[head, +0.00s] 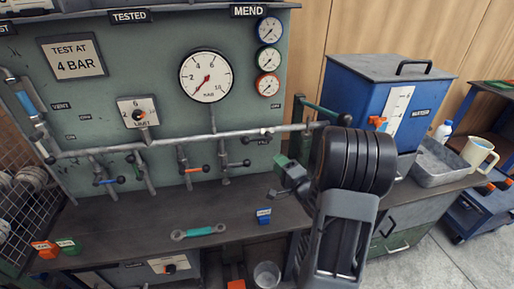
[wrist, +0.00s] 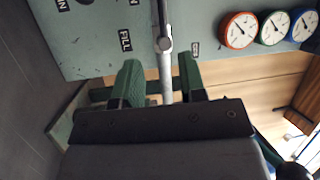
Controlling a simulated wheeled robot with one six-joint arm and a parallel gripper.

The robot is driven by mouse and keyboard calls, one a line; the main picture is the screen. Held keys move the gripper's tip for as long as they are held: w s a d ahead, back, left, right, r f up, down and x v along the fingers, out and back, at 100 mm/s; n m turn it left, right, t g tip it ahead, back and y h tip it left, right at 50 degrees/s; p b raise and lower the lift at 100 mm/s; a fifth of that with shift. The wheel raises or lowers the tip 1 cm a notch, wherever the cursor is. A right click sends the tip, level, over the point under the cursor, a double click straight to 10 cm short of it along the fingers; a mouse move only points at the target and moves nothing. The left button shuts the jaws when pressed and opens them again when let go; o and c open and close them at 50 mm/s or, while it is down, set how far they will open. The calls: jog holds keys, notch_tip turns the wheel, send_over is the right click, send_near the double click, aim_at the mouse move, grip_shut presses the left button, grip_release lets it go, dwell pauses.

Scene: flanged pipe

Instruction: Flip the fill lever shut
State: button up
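The FILL label (wrist: 125,40) is on the green panel in the wrist view. Beside it, a pale fitting (wrist: 164,44) sits on the grey pipe, with a thin dark bar (wrist: 155,12) running along the pipe above it. This looks like the fill lever, but its handle is not clear. In the head view the fitting (head: 265,131) is small, near the pipe's right end. My gripper (wrist: 162,75) is open, its two green fingers apart on either side of the pipe in the picture. I cannot tell their depth from it. My arm hides much of the gripper in the head view.
Several other levers hang below the pipe, one with a red tip (head: 195,170). A turquoise-handled wrench (head: 200,232) and a blue tag block (head: 264,215) lie on the bench. A blue box (head: 375,95), metal tray (head: 440,165) and mug (head: 480,152) stand at right.

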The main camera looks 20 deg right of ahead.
jog(key=x, duration=1.3)
jog(key=shift+w+a, duration=0.15)
jog(key=shift+a, duration=0.1)
jog(key=shift+r, duration=0.1)
jog(key=shift+c, duration=0.2)
grip_shut()
